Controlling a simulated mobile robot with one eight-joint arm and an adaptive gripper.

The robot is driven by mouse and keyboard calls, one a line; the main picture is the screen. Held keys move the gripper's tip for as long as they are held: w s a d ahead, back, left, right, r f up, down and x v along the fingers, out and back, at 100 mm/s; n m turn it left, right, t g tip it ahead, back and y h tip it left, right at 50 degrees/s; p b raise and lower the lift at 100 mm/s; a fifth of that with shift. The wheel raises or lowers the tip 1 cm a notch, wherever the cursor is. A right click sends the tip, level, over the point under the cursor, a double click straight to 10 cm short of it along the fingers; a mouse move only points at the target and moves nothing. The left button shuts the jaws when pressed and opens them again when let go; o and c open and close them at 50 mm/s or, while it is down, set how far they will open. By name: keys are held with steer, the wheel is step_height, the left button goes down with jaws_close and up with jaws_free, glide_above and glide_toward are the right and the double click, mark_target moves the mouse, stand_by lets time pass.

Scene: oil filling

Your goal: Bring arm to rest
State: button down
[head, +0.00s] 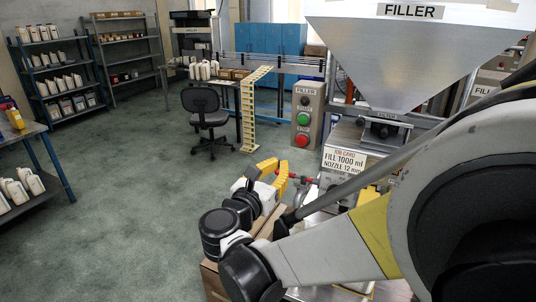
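My arm (330,245) reaches from the right foreground toward the middle of the head view. It is bent at the black joints (220,232), with its far end beside the filling machine. I cannot clearly make out my gripper's fingers among the small white, black and yellow parts there. Whether it is open, shut or holding something cannot be told.
A control post (305,115) has green and red buttons.

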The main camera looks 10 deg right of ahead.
stand_by(0.4)
steer(key=s+d+f+m+g+y, duration=0.3)
steer(key=s+d+f+m+g, duration=0.2)
steer(key=s+d+f+m, duration=0.5)
steer(key=s+a+f+m+g+y+b, duration=0.1)
steer(key=s+a+m+y, duration=0.1)
steer(key=s+m, duration=0.4)
steer(key=s+a+f+m+g+y, duration=0.1)
steer(key=s+a+m+y, duration=0.2)
steer(key=m, duration=0.9)
steer(key=s+y, duration=0.2)
steer(key=s, duration=0.2)
steer(key=shift+s+f+m+y+b, duration=0.2)
steer(key=shift+m+y+b, duration=0.1)
steer(key=shift+m+b, duration=0.1)
